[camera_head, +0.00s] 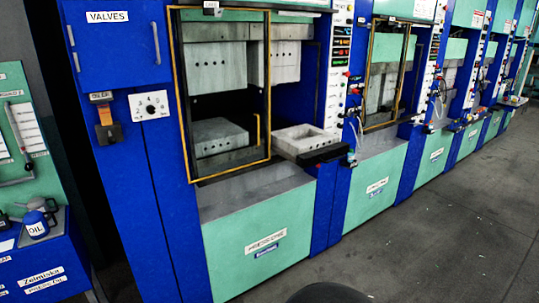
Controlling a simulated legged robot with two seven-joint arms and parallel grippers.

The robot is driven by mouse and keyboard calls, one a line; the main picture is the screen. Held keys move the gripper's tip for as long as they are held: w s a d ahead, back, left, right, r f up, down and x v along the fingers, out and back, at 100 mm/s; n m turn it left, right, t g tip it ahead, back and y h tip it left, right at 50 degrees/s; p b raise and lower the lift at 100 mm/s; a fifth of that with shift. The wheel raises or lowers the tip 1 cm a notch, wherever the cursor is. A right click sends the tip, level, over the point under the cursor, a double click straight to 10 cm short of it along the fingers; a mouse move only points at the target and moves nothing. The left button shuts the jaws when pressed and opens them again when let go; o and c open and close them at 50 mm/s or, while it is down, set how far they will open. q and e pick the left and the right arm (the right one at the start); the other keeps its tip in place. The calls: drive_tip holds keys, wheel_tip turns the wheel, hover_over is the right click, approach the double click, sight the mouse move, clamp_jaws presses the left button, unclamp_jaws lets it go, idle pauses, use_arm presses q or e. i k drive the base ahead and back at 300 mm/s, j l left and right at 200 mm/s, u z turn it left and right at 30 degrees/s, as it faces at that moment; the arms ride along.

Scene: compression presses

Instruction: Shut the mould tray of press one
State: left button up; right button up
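Press one (258,235) is the nearest machine, blue and green, with a label on its lower front panel that seems to read PRESS ONE. Its mould tray (300,141) is a pale grey square block with a hollow in its top. The tray sits out at the right side of the opening, above a black ledge (323,155). A grey lower block (218,136) stands inside the press, behind the yellow-edged guard frame (187,105). Neither of my grippers is in view.
The guard frame has a yellow handle (258,130). A control strip with coloured buttons (339,50) stands right of the opening. More presses recede to the right. A side table with an oil can (36,225) is at left. The grey floor (430,235) at right is clear.

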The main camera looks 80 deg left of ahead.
sight(305, 146)
drive_tip(key=i+u, duration=0.1)
drive_tip(key=u, duration=0.85)
drive_tip(key=i+u, duration=0.15)
drive_tip(key=u, duration=0.35)
drive_tip(key=i+u, duration=0.1)
drive_tip(key=u, duration=0.4)
drive_tip(key=l+u, duration=0.15)
drive_tip(key=u, duration=0.3)
